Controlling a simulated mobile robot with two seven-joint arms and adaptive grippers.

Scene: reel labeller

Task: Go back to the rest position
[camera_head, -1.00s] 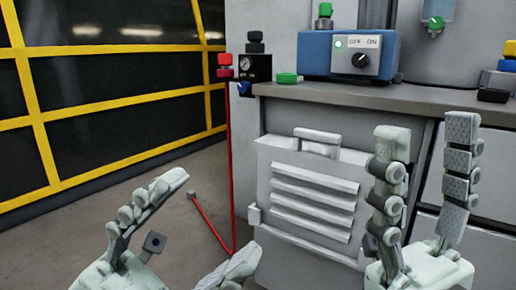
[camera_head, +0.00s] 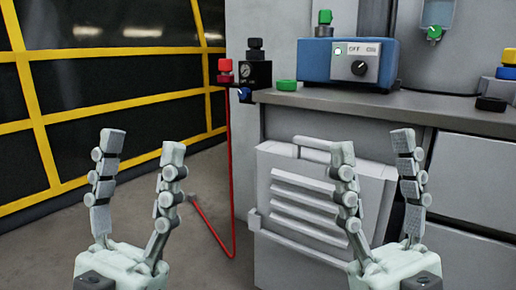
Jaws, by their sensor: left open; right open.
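My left gripper (camera_head: 140,146) stands upright at the lower left, fingers pointing up and apart, with nothing between them. It is in front of the bare floor and the yellow-framed dark panels. My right gripper (camera_head: 372,142) stands upright at the lower right, also open and empty. Its fingers show in front of the louvred grey panel of the cabinet and below the worktop edge. Neither gripper appears to touch anything.
A grey worktop (camera_head: 420,106) carries a blue control box (camera_head: 316,60) with a black knob and a green cap (camera_head: 287,86). A black gauge unit (camera_head: 255,74) with a red hose (camera_head: 228,170) is at the corner. Yellow-framed dark panels (camera_head: 95,90) stand at the left.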

